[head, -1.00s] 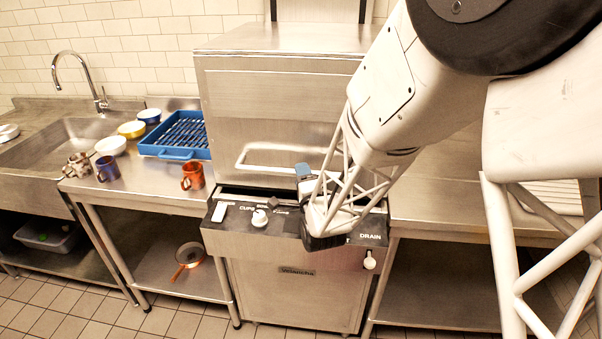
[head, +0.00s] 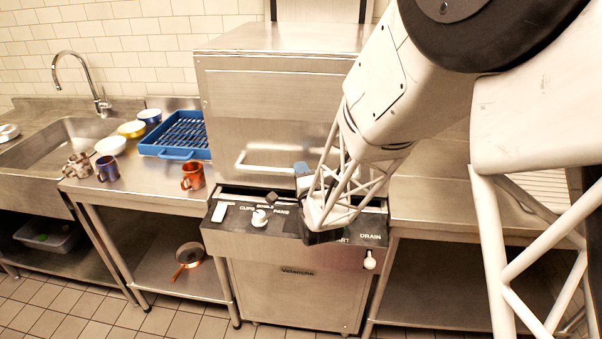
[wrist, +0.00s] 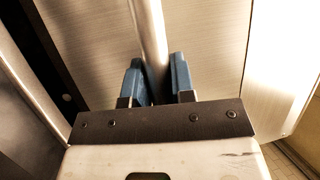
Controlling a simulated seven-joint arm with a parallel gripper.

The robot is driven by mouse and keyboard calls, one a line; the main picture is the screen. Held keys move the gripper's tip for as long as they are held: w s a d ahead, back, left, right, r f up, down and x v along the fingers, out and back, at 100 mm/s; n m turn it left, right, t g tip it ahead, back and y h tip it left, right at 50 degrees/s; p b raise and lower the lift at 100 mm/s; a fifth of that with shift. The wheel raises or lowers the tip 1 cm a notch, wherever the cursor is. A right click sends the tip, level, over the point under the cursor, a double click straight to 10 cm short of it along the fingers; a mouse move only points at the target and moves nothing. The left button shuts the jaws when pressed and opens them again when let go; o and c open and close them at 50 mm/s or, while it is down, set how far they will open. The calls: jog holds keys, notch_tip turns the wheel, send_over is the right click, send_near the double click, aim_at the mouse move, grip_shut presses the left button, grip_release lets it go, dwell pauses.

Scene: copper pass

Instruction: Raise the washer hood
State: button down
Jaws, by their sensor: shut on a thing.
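The washer hood (head: 225,110) is a large brushed-steel box above the control panel, with a horizontal bar handle (head: 255,168) low on its front. A dark gap shows between its lower edge and the panel. My gripper (head: 302,170) is at the right part of the handle, partly hidden by my own white lattice wrist. In the wrist view, the blue fingers of my gripper (wrist: 157,82) stand on either side of the handle bar (wrist: 148,35) and are shut on it. The hood's steel front (wrist: 210,50) lies behind the bar.
The control panel (head: 232,235) with knobs juts out below the hood. To the left, a steel counter holds an orange-red mug (head: 192,177), a blue rack (head: 165,150) and several bowls and mugs. A steel counter (head: 430,205) to the right looks mostly clear.

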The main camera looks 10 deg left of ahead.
jog(key=shift+r, duration=0.15)
notch_tip(320, 180, up, 38)
dwell(0.6)
jog(key=c, duration=1)
grip_release()
jog(key=shift+o, duration=0.2)
jog(key=shift+s+d, duration=0.1)
jog(key=shift+s, duration=0.05)
jog(key=v, duration=0.7)
jog(key=shift+s, duration=0.25)
jog(key=shift+d, duration=0.1)
